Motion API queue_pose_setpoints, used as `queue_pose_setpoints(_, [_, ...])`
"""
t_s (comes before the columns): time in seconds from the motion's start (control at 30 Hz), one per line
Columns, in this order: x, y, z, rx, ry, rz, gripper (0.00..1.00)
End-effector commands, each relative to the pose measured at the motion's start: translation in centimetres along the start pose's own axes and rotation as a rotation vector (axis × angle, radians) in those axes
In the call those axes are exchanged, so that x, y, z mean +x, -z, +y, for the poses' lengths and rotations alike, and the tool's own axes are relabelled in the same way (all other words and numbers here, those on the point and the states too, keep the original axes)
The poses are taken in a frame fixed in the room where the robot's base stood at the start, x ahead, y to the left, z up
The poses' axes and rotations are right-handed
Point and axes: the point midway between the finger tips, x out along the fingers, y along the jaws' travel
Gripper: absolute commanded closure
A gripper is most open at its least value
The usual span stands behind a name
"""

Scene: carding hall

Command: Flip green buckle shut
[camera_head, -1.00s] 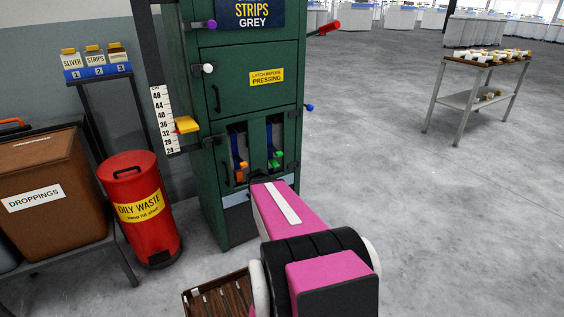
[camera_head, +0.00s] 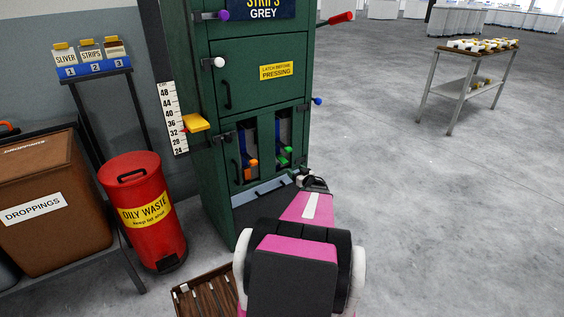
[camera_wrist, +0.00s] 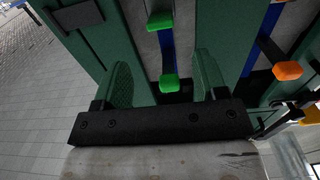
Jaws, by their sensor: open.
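The green buckle (camera_head: 283,160) is in the right-hand opening low on the front of the dark green cabinet, with a blue strap. In the wrist view one green tab (camera_wrist: 169,82) shows between my fingers and a second green tab (camera_wrist: 160,20) shows above it, with the blue strap between. My gripper (camera_wrist: 163,65) is open, a finger on each side of the lower tab; I see no contact and cannot tell the depth. In the head view my gripper (camera_head: 312,182) is small and dark beside the cabinet's lower right front.
An orange buckle (camera_head: 251,164) sits in the left-hand opening; its orange tab also shows in the wrist view (camera_wrist: 287,70). A red oily-waste bin (camera_head: 145,207), brown droppings bin (camera_head: 55,225) and slatted wooden tray (camera_head: 207,290) are left. The floor right is clear up to a table (camera_head: 470,58).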

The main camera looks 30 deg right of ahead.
Motion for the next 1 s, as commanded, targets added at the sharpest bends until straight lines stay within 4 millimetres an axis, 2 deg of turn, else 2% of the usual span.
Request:
queue_pose_setpoints(0.17, [1.1, -0.1, 0.1, 0.003, 0.014, 0.005, 0.34])
queue_pose_setpoints(0.5, [7.1, -0.1, 0.1, 0.002, 0.013, 0.005, 0.34])
queue_pose_setpoints(0.7, [9.6, 0.0, 0.0, 0.001, 0.011, 0.005, 0.34])
queue_pose_setpoints(1.0, [10.7, 0.0, 0.0, 0.001, 0.010, 0.004, 0.34])
